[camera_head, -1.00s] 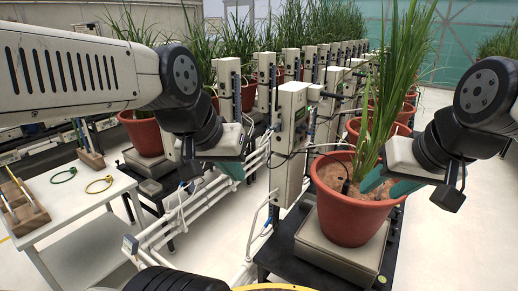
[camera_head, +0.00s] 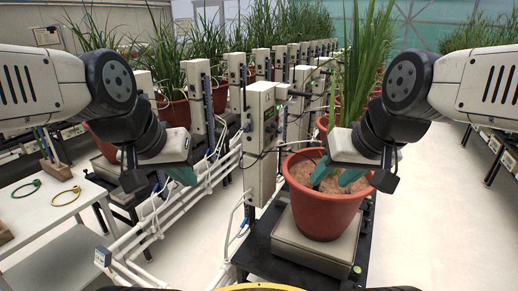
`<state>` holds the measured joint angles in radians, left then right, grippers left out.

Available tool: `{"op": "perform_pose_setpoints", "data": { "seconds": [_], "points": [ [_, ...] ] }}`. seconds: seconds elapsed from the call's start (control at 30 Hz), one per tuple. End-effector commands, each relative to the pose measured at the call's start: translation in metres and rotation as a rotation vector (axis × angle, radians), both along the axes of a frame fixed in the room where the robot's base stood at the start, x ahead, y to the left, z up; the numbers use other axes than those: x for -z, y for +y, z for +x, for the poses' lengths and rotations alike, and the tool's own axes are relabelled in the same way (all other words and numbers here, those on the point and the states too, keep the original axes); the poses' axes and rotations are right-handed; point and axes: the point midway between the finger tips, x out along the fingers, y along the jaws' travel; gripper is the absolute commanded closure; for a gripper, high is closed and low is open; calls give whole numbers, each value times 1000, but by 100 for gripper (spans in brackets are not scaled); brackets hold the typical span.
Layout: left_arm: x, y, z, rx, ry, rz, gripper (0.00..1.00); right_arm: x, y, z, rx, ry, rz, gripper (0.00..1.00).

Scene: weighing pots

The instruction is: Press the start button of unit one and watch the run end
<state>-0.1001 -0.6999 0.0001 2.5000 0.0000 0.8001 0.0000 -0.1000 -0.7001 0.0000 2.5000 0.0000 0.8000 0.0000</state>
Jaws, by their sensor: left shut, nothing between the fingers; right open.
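The nearest terracotta pot (camera_head: 318,219) holds soil and tall green leaves and stands on a beige scale (camera_head: 290,243). My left gripper (camera_head: 176,178), with teal fingers, is left of the box and apart from it, shut and empty. My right gripper (camera_head: 337,179) is open in front of the pot's upper part, its teal fingers against the view of the soil; contact is unclear.
A white table (camera_head: 62,215) at the left bears a green ring (camera_head: 27,188), a yellow ring (camera_head: 63,197) and wooden racks. White pipes (camera_head: 165,226) run beside the black stand (camera_head: 253,247). More potted plants and boxes line up behind.

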Motion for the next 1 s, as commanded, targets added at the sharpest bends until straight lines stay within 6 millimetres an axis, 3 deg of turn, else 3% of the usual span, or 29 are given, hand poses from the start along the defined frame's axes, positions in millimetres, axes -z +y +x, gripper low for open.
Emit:
{"op": "perform_pose_setpoints", "data": {
  "seconds": [0.23,0.47,1.0],
  "points": [
    [0,0,0,0,0,0,100,0,0,0,0,0,0,57],
    [0,0,0,0,0,0,100,0,0,0,0,0,0,100],
    [0,0,0,0,0,0,100,0,0,0,0,0,0,100]
  ]
}}
